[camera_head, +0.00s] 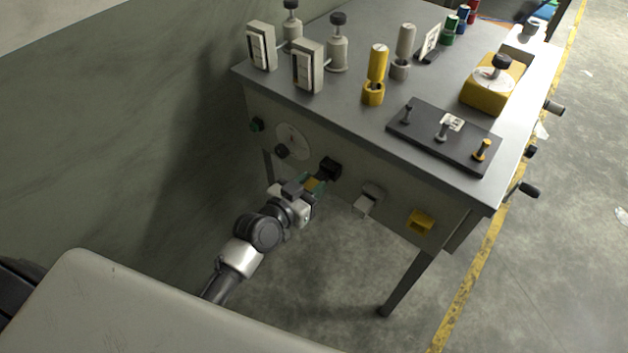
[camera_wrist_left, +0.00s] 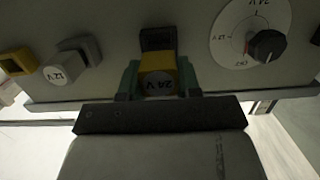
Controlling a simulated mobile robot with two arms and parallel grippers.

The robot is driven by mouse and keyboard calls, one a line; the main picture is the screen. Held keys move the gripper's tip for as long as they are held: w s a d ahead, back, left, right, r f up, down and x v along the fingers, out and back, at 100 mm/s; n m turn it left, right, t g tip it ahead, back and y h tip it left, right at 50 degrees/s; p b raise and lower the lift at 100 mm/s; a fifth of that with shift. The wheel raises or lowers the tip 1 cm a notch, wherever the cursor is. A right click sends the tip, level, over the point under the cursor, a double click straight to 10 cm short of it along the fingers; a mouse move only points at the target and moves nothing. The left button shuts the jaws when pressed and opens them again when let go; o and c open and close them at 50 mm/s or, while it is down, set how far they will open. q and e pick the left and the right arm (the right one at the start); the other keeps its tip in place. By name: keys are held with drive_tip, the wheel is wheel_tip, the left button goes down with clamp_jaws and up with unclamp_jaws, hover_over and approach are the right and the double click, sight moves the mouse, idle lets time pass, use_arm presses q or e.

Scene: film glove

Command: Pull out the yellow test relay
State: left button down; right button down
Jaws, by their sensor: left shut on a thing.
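The yellow test relay (camera_wrist_left: 159,78), marked 24 V, is between the green fingers of my left gripper (camera_wrist_left: 160,82) in the left wrist view. The gripper is shut on it. A black socket (camera_wrist_left: 158,38) is right behind the relay on the cabinet's front panel. In the head view my left gripper (camera_head: 313,187) is low at the front panel, with a bit of the yellow relay (camera_head: 312,184) showing by the black socket (camera_head: 330,168). I cannot tell how far the relay sits in the socket. My right gripper is not in view.
A grey relay (camera_head: 368,199) and a yellow socket (camera_head: 421,222) are right of the black socket on the panel. A dial (camera_head: 292,141) with a black knob is to its left. Knobs, posts and a black lever plate (camera_head: 446,139) crowd the cabinet top. Open floor lies below the panel.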

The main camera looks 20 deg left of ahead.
use_arm(q)
drive_tip(key=shift+v, duration=1.1)
drive_tip(key=shift+s+f, duration=0.15)
drive_tip(key=v, duration=0.1)
drive_tip(key=p+v, duration=0.1)
drive_tip(key=shift+s+a+f, duration=0.15)
drive_tip(key=shift+s+f, duration=0.05)
drive_tip(key=shift+s, duration=0.15)
